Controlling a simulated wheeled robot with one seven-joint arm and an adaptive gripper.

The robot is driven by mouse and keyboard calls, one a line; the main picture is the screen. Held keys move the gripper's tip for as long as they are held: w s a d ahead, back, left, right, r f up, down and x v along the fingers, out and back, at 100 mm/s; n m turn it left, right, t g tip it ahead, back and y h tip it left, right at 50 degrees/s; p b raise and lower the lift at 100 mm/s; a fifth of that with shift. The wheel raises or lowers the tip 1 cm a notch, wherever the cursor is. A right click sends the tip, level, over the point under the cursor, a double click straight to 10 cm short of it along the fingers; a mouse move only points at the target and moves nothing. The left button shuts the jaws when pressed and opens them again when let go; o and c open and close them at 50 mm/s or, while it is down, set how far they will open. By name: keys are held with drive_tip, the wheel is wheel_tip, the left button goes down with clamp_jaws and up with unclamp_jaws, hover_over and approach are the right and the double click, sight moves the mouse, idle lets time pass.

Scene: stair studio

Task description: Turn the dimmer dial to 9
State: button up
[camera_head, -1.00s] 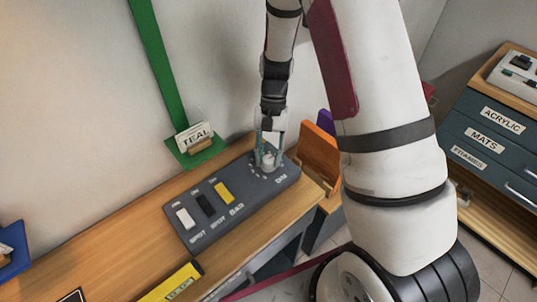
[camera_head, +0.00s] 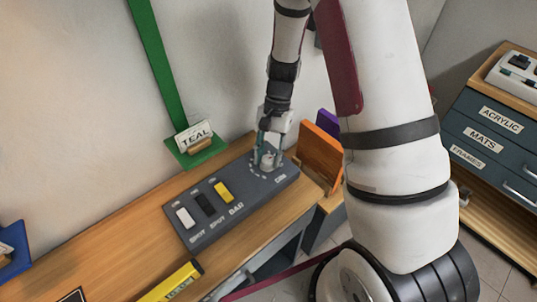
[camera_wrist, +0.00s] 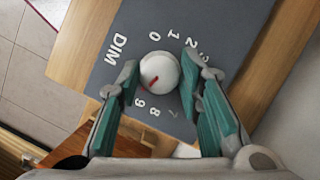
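The dimmer dial is a white round knob (camera_wrist: 159,72) with a red pointer mark, on a grey control panel (camera_wrist: 240,35) marked DIM. In the wrist view the red mark points to the lower left, toward the last digits of the printed scale, which look like 8 and 9. My gripper (camera_wrist: 160,66) has one teal finger on each side of the knob, and both fingertips look to be against it.
White, black and yellow switches (camera_head: 223,192) sit on the panel left of the dial. A green stand with a TEAL card (camera_head: 194,135) is behind, against the wall. An orange board (camera_head: 320,152) stands close to the right. A yellow block (camera_head: 170,283) lies in front.

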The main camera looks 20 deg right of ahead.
drive_tip(key=shift+o, duration=1)
drive_tip(key=v, duration=1.2)
drive_tip(key=s+a+r+n+t+h, duration=0.25)
drive_tip(key=s+r+n+t, duration=0.3)
drive_tip(key=s+r, duration=1.05)
drive_tip(key=s+r+n+t, duration=0.1)
drive_tip(key=s+n+t, duration=0.1)
drive_tip(key=s, duration=0.4)
drive_tip(key=shift+s+a+r+n+h, duration=0.2)
drive_tip(key=shift+a+r+n+h, duration=0.2)
drive_tip(key=shift+n, duration=0.35)
